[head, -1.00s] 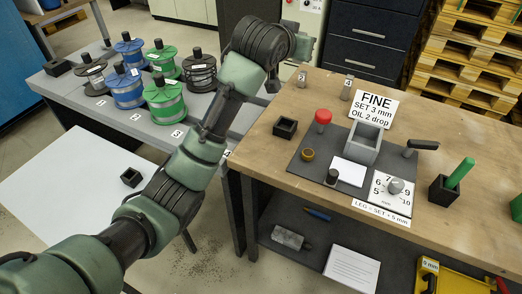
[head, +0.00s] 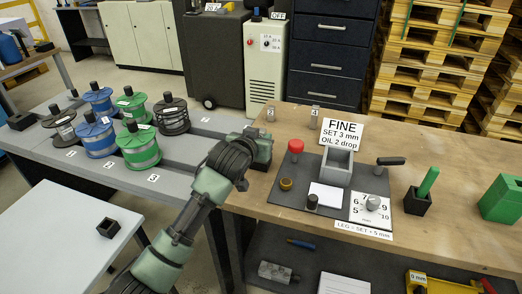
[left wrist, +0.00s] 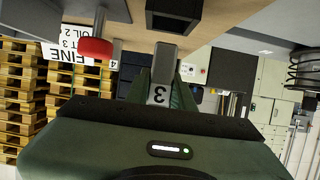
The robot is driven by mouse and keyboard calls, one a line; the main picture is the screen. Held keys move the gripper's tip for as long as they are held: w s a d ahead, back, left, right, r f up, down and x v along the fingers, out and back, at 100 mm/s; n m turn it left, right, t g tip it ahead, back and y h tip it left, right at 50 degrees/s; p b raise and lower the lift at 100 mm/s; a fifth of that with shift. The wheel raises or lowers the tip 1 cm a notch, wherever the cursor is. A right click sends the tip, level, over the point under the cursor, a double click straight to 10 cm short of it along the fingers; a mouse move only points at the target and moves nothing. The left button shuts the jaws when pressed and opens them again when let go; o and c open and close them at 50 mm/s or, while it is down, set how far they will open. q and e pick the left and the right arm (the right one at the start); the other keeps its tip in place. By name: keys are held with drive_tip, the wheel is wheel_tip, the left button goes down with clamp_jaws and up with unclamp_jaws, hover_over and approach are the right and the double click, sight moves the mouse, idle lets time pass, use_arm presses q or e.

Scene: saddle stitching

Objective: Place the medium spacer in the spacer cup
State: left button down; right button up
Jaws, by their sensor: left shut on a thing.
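My left gripper (head: 262,146) is over the left end of the wooden bench. In the left wrist view it is shut on a grey block marked 3 (left wrist: 164,62), apparently the medium spacer, held between its green fingers. A small black square cup (left wrist: 174,14) shows just beyond the block's far end in that view; I cannot tell whether they touch. In the head view my gripper hides this cup and the held spacer. Two other grey spacers (head: 270,114) and (head: 314,120) stand at the back of the bench. My right gripper is not in view.
A red knob (head: 295,146) stands close right of my gripper, on a dark mat with a grey box (head: 337,168). A sign (head: 342,132) stands behind it. Several spools (head: 140,148) stand on the grey table.

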use_arm(q)
wheel_tip(320, 180, down, 3)
drive_tip(key=shift+f, duration=0.85)
drive_tip(key=c, duration=1.2)
unclamp_jaws()
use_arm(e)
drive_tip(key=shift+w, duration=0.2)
